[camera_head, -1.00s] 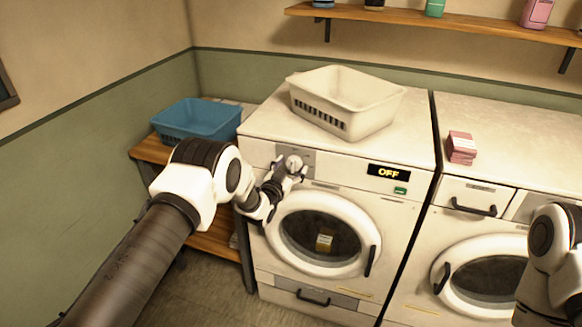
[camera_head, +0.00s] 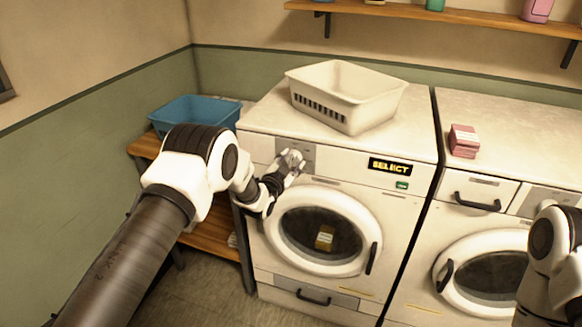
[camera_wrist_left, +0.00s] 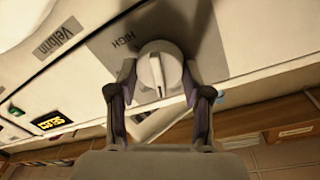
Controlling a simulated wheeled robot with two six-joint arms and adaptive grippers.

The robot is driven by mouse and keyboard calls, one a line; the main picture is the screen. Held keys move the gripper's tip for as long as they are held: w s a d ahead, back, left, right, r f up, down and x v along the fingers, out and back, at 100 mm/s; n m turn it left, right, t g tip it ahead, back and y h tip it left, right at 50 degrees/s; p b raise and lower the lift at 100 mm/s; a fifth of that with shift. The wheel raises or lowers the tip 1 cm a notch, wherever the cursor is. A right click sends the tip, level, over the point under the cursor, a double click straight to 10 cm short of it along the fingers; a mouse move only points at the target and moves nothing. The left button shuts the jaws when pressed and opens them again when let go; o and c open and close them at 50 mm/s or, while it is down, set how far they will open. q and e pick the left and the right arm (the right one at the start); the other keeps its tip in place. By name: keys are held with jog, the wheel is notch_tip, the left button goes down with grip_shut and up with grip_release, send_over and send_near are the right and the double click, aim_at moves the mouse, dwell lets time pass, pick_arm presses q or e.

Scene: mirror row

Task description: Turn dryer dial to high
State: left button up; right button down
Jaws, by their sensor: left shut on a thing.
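The dryer (camera_head: 340,155) is the white front-loading machine at the middle of the head view. Its round light-grey dial (camera_head: 292,158) sits on a grey panel at the upper left of its front. My left gripper (camera_head: 284,170) is at the dial, partly covering it. In the left wrist view the fingers are shut on the dial (camera_wrist_left: 158,72), one on each side. A dark pointer line on the dial points toward the gripper's palm. The word HIGH (camera_wrist_left: 123,41) is printed on the panel beside the dial. The dryer's display (camera_head: 390,167) reads SELECT. My right gripper is out of view.
A white basket (camera_head: 346,92) stands on the dryer. A green button (camera_head: 402,185) is below the display. A blue basket (camera_head: 192,114) sits on a wooden shelf unit at left. Pink boxes (camera_head: 463,142) rest on the neighbouring machine. My right forearm is at the right edge.

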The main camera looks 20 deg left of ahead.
pick_arm(q)
jog(key=m+b, duration=0.2)
jog(key=m, duration=0.1)
jog(key=shift+f+m+b, duration=0.15)
jog(key=shift+m+b, duration=0.15)
jog(key=shift+b, duration=0.05)
jog(key=m+b, duration=0.2)
jog(key=m, duration=0.1)
jog(key=shift+d+b, duration=0.1)
jog(key=shift+b, duration=0.25)
jog(key=m+y+b, duration=0.1)
jog(key=m+b, duration=0.3)
jog(key=m, duration=0.2)
jog(key=shift+g, duration=0.3)
jog(key=m+b, duration=0.2)
jog(key=m, duration=0.1)
jog(key=shift+m, duration=0.3)
jog(key=shift+m+y+b, duration=0.4)
jog(key=shift+m+b, duration=0.2)
jog(key=shift+m, duration=0.6)
jog(key=m+b, duration=0.1)
jog(key=m, duration=0.2)
jog(key=shift+y, duration=0.3)
jog(key=shift+m+b, duration=0.3)
jog(key=shift+m, duration=1.1)
